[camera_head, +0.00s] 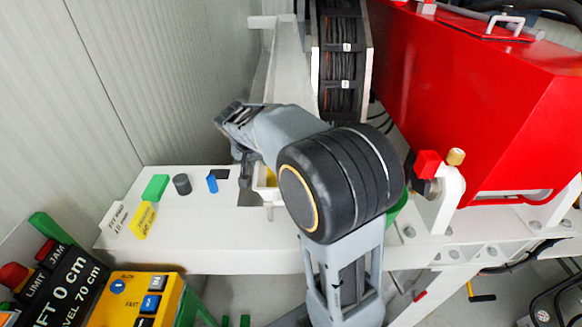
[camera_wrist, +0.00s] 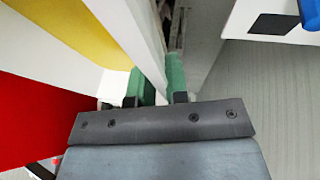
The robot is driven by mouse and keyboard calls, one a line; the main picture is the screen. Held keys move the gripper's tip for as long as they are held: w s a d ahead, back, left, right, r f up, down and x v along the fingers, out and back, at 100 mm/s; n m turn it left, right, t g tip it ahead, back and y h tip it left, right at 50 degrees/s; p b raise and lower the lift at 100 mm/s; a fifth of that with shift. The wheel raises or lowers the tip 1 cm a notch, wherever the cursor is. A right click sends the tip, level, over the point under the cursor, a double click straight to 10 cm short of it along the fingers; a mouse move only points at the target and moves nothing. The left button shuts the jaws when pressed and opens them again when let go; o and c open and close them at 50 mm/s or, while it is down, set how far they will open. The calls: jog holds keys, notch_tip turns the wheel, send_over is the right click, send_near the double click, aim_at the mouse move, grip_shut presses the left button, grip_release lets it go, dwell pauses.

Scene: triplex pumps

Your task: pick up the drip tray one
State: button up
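The drip tray, a white-walled box with yellow inside, is mostly hidden behind my arm in the head view; its white wall (camera_head: 262,195) shows at the bench's back part. In the wrist view its pale wall (camera_wrist: 148,45) runs down between my green-padded fingertips, with yellow to its left. My gripper (camera_wrist: 160,82) has its two fingers close together, one on each side of this wall, with no clear gap. It looks shut on the wall. In the head view the gripper (camera_head: 246,168) points down beside the tray. I cannot tell whether the tray rests on the bench.
The white bench (camera_head: 215,235) holds a green block (camera_head: 155,187), a dark cylinder (camera_head: 182,184), a blue piece (camera_head: 212,183) and a yellow label block (camera_head: 145,221). A red pump housing (camera_head: 470,100) stands right. A control panel (camera_head: 60,285) is at front left.

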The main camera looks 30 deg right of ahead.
grip_shut()
jog(key=shift+r, duration=0.15)
dwell(0.4)
jog(key=shift+r, duration=1.35)
jog(key=shift+s+r+b, duration=0.15)
jog(key=shift+r+b, duration=0.15)
jog(key=shift+b, duration=0.05)
jog(key=s+a+r+b, duration=0.1)
jog(key=s+r+b, duration=0.3)
jog(key=s+r, duration=0.5)
jog(key=shift+s+a+r, duration=0.15)
jog(key=shift+s+a, duration=0.05)
jog(key=shift+s, duration=1.95)
jog(key=shift+s, duration=0.15)
